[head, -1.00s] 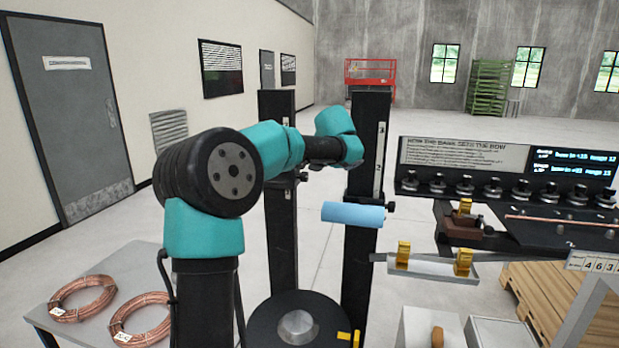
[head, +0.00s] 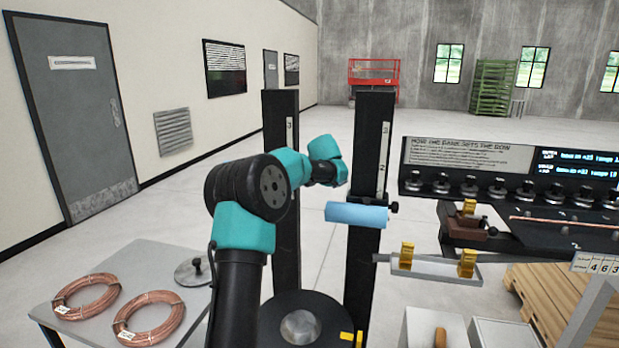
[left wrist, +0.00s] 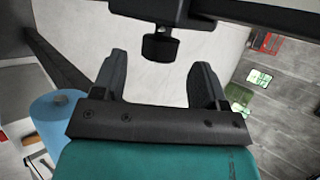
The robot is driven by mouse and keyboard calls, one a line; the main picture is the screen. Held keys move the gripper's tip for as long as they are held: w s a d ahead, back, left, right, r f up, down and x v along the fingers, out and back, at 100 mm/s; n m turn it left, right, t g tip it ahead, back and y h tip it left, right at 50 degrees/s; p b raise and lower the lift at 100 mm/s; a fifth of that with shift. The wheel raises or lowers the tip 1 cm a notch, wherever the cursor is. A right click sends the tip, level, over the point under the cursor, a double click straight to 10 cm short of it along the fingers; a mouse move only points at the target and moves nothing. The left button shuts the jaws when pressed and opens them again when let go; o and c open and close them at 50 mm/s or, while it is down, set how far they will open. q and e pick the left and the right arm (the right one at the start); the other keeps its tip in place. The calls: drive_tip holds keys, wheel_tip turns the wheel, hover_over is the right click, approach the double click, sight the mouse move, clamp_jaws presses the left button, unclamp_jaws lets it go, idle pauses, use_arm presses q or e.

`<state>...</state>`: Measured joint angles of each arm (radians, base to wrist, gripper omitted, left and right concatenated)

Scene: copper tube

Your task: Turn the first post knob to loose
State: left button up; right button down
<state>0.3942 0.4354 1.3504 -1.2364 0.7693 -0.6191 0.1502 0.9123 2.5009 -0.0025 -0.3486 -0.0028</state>
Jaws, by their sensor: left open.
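A black round knob (left wrist: 160,47) hangs under a dark clamp block (left wrist: 160,12) in the left wrist view. My open left gripper (left wrist: 158,66) has one finger on each side of this knob, with visible gaps; neither finger appears to touch it. In the head view two dark posts stand side by side, a left post (head: 281,120) and a right post (head: 372,130) with number scales. A small black knob (head: 394,207) sticks out of the right post. My left arm's wrist crosses in front of the left post, hiding its middle and my gripper's fingers. My right gripper is not in view.
A light-blue roller (head: 356,215) sits at the right post and also shows in the left wrist view (left wrist: 55,120). A tray with yellow blocks (head: 436,267) is right of it. Copper coils (head: 148,318) lie on the left table. A bench with several knobs stands right.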

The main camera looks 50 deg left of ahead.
use_arm(q)
drive_tip(key=shift+x, duration=1.6)
drive_tip(key=c, duration=0.9)
